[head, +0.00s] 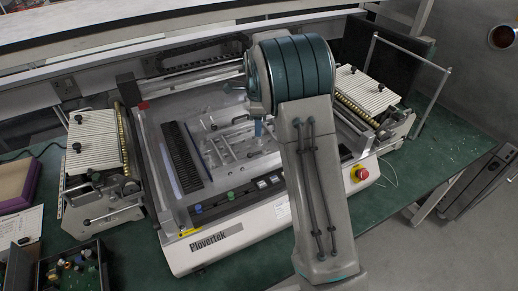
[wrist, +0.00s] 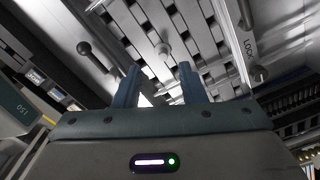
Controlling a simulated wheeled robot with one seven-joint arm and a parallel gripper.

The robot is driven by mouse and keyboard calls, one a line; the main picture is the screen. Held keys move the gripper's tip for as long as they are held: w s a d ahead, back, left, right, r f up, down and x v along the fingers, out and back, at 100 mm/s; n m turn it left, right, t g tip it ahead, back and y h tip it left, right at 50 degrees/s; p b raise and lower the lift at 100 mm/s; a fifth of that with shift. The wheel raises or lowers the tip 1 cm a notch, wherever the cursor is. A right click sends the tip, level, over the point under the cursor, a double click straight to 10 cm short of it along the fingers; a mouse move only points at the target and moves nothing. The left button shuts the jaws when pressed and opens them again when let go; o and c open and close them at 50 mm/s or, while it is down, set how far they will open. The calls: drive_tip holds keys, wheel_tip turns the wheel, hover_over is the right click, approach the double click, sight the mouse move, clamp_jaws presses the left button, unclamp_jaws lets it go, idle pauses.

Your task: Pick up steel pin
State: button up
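My gripper (wrist: 158,82) is open in the wrist view, its two blue fingers apart with nothing gripped between them. In the head view a blue fingertip (head: 257,128) shows below my arm, over the bed of the machine (head: 205,232). I cannot single out the steel pin with certainty. Several thin, pale metal rods (head: 222,148) lie in the machine bed in the head view, left of the fingertip. The wrist view shows a slotted metal surface beyond the fingers, with a small round-ended post (wrist: 162,48) between them. My arm hides the right part of the bed.
A black slotted strip (head: 180,157) lies left in the bed. Ribbed feeder units stand left (head: 95,142) and right (head: 368,92) of the machine. A bin of small parts (head: 73,272) is at the lower left.

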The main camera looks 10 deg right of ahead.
sight(259, 139)
drive_tip(key=shift+w+d+f+b, duration=0.1)
drive_tip(key=shift+f+b, duration=0.9)
drive_tip(key=shift+f, duration=0.5)
drive_tip(key=shift+w+d+f+b, duration=0.1)
drive_tip(key=shift+f+b, duration=0.9)
drive_tip(key=shift+f, duration=0.5)
clamp_jaws()
